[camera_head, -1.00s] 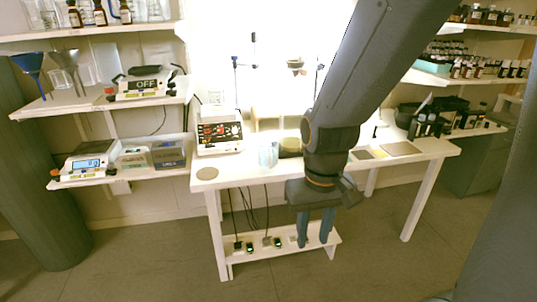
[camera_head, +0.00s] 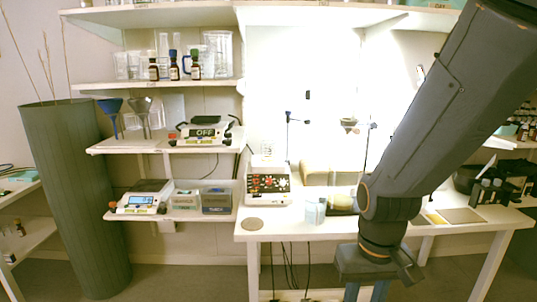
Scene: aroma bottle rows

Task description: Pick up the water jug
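A large clear jug (camera_head: 215,55), which looks like the water jug, stands upright on the upper left shelf, at the right end behind small brown bottles. My gripper (camera_head: 366,292) hangs at the bottom edge of the view, in front of the table, far below and to the right of the jug. Its two fingers are apart with nothing seen between them; the fingertips are cut off by the frame.
Brown bottles (camera_head: 173,66) stand in front of the jug's left. Below are a lower shelf with a scale (camera_head: 205,132) and funnels (camera_head: 110,108). The white table (camera_head: 275,225) holds a device (camera_head: 268,186) and a clear beaker (camera_head: 315,212). A tall green cylinder (camera_head: 75,200) stands left.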

